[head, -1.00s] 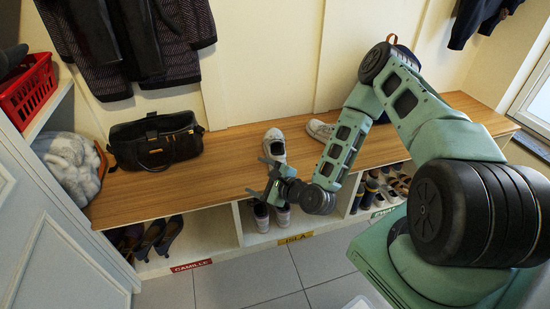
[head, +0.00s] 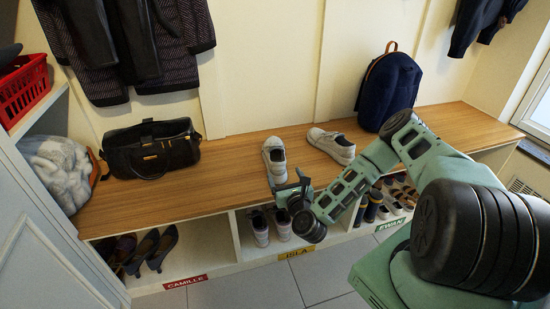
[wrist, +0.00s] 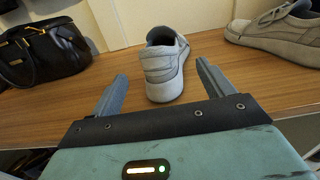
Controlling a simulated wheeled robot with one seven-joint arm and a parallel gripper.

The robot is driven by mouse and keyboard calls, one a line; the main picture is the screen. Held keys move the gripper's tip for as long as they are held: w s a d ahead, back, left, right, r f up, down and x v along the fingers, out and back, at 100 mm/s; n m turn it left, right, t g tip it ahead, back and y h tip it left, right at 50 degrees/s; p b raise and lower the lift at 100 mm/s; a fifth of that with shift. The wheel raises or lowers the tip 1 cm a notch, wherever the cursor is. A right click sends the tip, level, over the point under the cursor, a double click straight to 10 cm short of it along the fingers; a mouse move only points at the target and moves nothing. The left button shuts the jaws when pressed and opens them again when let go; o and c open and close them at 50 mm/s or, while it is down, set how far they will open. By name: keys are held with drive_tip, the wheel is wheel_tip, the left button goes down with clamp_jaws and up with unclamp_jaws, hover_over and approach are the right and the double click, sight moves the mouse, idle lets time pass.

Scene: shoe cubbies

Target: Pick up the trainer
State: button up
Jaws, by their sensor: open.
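A light grey trainer (head: 274,157) stands upright on the wooden bench top, its heel toward my gripper. It also shows in the wrist view (wrist: 164,68), between and just beyond the fingertips. A second, matching trainer (head: 331,146) sits to its right on the bench; in the wrist view it is at the upper right (wrist: 282,36). My gripper (wrist: 160,80) is open and empty, with one finger toward each side of the near trainer's heel. In the head view my gripper (head: 287,184) is at the bench's front edge, close to that heel. Contact cannot be made out.
A black handbag (head: 152,147) stands on the bench to the left, a navy backpack (head: 388,92) to the right. Below are cubbies labelled CAMILLE, ISLA and EWAN, holding shoes. The bench top (head: 228,165) between handbag and trainer is clear.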

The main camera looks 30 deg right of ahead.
sight(281, 167)
drive_tip(key=shift+b+x, duration=0.7)
drive_tip(key=shift+x, duration=3.15)
drive_tip(key=c, duration=1.2)
